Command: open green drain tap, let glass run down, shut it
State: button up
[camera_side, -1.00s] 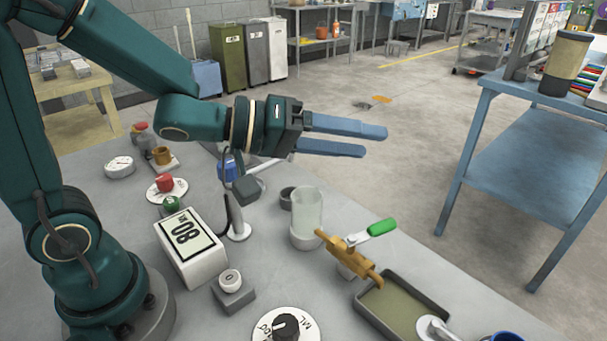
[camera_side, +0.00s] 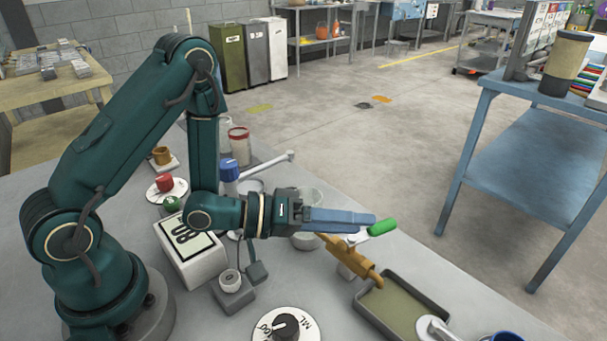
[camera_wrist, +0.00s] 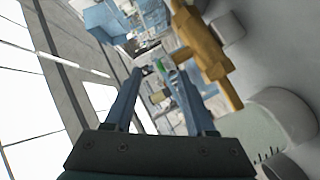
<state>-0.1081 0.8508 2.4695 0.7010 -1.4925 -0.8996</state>
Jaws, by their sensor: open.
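The green-handled lever (camera_side: 382,227) sits on top of the brass drain tap (camera_side: 352,257), its green end pointing right and a little up in the side view. My gripper (camera_side: 368,222) is level, its blue fingers open and their tips right at the green handle. In the wrist view the green handle (camera_wrist: 160,63) shows between the two fingertips, with the brass tap (camera_wrist: 205,50) beside them. I cannot tell whether a finger touches the handle. The glass (camera_side: 309,240) stands behind my gripper and is partly hidden; its marked wall shows in the wrist view (camera_wrist: 250,130). Its level is unclear.
A grey drip tray (camera_side: 447,310) with a dull green floor lies under the spout. A white box with a display (camera_side: 190,255), a grey button box (camera_side: 233,290) and a round dial (camera_side: 286,327) stand nearby. A blue table (camera_side: 530,165) is across the floor.

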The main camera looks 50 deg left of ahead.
aim_at(378, 229)
jog(key=shift+d+f, duration=0.1)
jog(key=shift+f, duration=0.3)
jog(key=shift+x, duration=2.5)
grip_shut()
